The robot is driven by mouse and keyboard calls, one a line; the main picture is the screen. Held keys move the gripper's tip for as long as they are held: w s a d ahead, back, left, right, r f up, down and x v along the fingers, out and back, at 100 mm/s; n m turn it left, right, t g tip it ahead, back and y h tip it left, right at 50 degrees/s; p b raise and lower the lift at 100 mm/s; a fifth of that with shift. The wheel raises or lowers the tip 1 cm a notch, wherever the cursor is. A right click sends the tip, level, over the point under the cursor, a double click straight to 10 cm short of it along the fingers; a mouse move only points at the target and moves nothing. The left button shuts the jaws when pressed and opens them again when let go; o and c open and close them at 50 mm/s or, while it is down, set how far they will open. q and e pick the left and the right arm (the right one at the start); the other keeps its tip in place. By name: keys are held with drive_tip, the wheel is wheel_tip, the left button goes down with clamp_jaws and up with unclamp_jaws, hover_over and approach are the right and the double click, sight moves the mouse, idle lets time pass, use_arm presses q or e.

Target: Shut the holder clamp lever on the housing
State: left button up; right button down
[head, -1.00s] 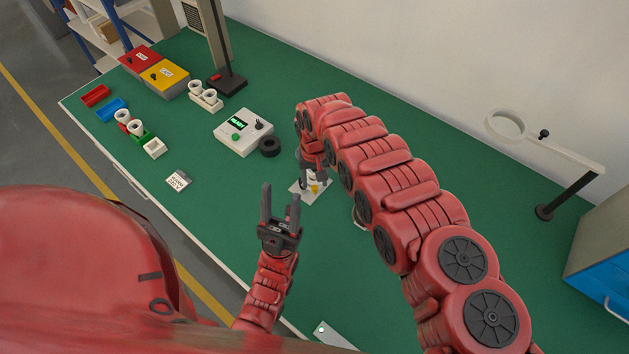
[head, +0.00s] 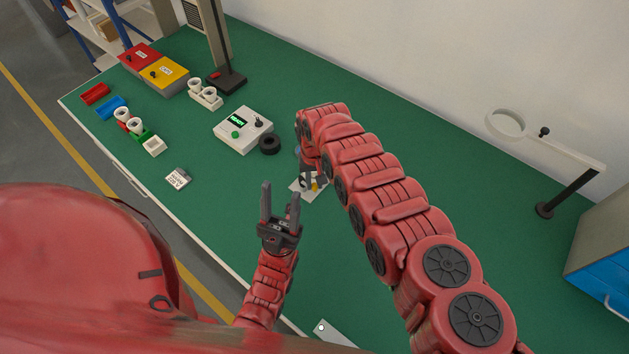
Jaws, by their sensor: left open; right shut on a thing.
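My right gripper (head: 307,179) points down at a small holder on a pale plate (head: 296,188) in the middle of the bench. It is shut on what looks like the holder clamp lever; the fingertips and lever are small and partly hidden by my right arm. A small yellow part (head: 316,187) shows just right of the fingers. The housing itself cannot be made out clearly there. My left gripper (head: 280,205) is open and empty, fingers up, nearer the front edge and left of the plate.
A white control box (head: 243,130) with a lit green display and a black ring (head: 270,145) stand behind the plate. White cups in holders, coloured trays and red and yellow boxes (head: 164,73) are at back left. A magnifier stand (head: 546,210) is at right.

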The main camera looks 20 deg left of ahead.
idle(0.4)
drive_tip(key=m, duration=0.1)
drive_tip(key=m+p, duration=0.1)
drive_tip(key=shift+s+a+r+m, duration=0.1)
drive_tip(key=shift+s+a+m, duration=0.2)
drive_tip(key=shift+s, duration=0.1)
drive_tip(key=shift+s+a+m, duration=0.15)
drive_tip(key=shift+s+m, duration=0.15)
drive_tip(key=shift+m, duration=0.6)
drive_tip(key=shift+s+a+m, duration=0.25)
drive_tip(key=shift+m, duration=0.65)
drive_tip(key=m, duration=0.1)
drive_tip(key=a+m, duration=0.1)
drive_tip(key=shift+s+m, duration=0.2)
drive_tip(key=shift+m, duration=0.1)
drive_tip(key=shift+s+a+m+b, duration=0.15)
drive_tip(key=shift+a+m+b, duration=0.1)
drive_tip(key=shift+m+b, duration=0.45)
drive_tip(key=shift+s+a+m+b, duration=0.15)
drive_tip(key=shift+m+b, duration=0.25)
drive_tip(key=shift+m, duration=0.5)
drive_tip(key=shift+a, duration=0.1)
